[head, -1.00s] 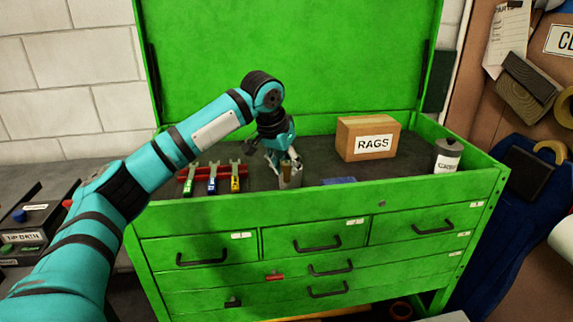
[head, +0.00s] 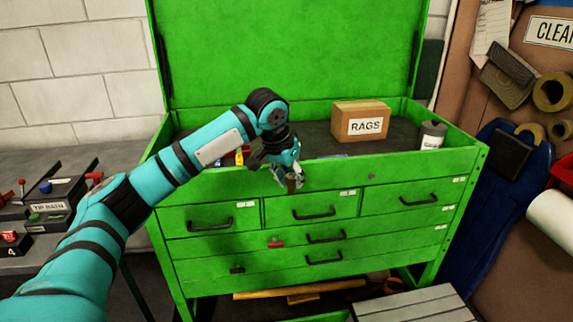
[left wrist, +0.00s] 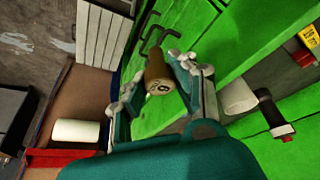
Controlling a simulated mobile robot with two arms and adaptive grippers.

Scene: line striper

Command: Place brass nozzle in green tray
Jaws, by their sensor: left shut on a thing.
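My left gripper (head: 288,180) is shut on the brass nozzle (head: 291,186) and holds it in front of the upper drawers of the green chest. In the left wrist view, the brass nozzle (left wrist: 158,76) is a short brown-gold cylinder between the fingers of my left gripper (left wrist: 156,90), with a dark mark on its near end. No separate green tray can be made out for certain. My right gripper is not in view.
The green tool chest (head: 345,172) has its lid up, with a RAGS box (head: 362,122) and a grey canister (head: 432,136) inside. A TIP BATH box (head: 50,208) is on the left bench. A grey slatted surface (head: 415,306) is low at the right front.

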